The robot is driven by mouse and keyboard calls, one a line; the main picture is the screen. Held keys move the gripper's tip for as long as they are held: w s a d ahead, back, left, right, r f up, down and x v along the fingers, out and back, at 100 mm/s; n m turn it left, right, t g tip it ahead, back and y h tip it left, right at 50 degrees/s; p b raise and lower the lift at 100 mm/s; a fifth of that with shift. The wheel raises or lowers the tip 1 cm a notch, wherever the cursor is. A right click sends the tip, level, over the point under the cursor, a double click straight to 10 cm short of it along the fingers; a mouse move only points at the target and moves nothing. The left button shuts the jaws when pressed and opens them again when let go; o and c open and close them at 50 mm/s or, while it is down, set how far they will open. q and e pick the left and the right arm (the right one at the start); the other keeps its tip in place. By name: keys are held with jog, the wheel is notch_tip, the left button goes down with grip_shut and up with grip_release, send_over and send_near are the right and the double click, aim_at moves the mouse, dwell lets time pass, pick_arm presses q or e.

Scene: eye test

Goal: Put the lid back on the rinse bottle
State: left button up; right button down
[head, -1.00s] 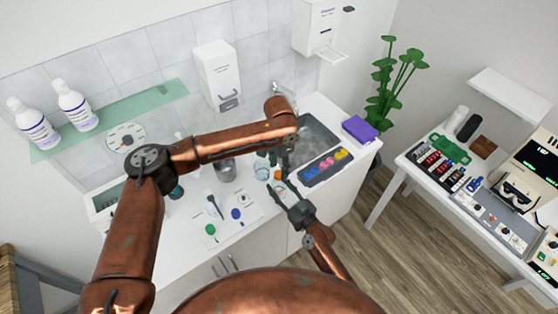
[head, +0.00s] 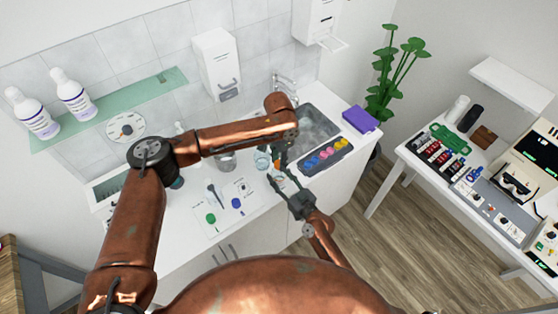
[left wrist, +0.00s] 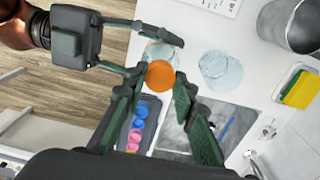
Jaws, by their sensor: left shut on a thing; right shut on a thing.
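The orange lid (left wrist: 160,75) is between the fingers of my left gripper (left wrist: 163,92), which is shut on it. In the head view my left gripper (head: 282,160) points down at the counter's front, by the sink. The clear rinse bottle (left wrist: 158,52) is between the fingers of my right gripper (left wrist: 150,55), which is shut on it. My right gripper (head: 278,181) reaches in from the front in the head view. In the left wrist view the lid overlaps the bottle's near edge; I cannot tell whether they touch.
A second clear glass vessel (left wrist: 220,70) stands close beside the bottle. A metal beaker (left wrist: 292,22) and a yellow-green sponge (left wrist: 298,88) are farther off. A dark tray with coloured pieces (head: 326,156) lies by the sink (head: 318,125). The counter's front edge is close.

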pick_arm(q)
grip_shut()
jog(key=o, duration=1)
grip_release()
jog(key=shift+c, duration=0.2)
jog(key=shift+r, duration=0.1)
notch_tip(320, 180, up, 12)
pick_arm(e)
jog(key=c, duration=1.1)
grip_release()
